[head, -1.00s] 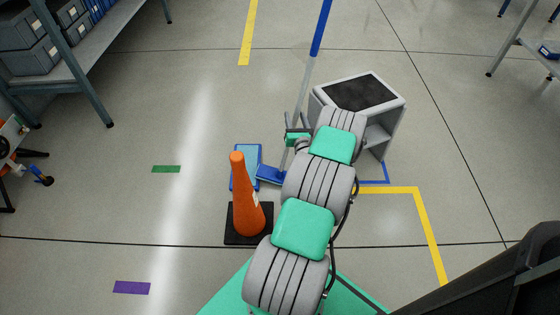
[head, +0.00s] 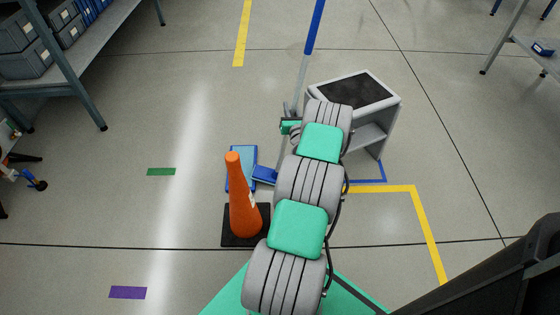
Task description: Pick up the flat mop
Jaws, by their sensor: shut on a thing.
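The flat mop has a long handle, grey below and blue on top (head: 314,28), and a blue head (head: 264,174) low down behind the orange cone. The handle stands tilted, its top leaning away to the upper right. My gripper (head: 289,118) is shut on the grey part of the handle, above the mop head. My arm covers part of the view right of the handle. Where the mop head meets the floor is partly hidden by the cone and arm, so I cannot tell whether it touches.
An orange cone (head: 241,205) on a black base stands just in front of the mop head. A light blue panel (head: 240,165) lies behind the cone. Shelving (head: 88,62) is at left. Floor at left centre is clear.

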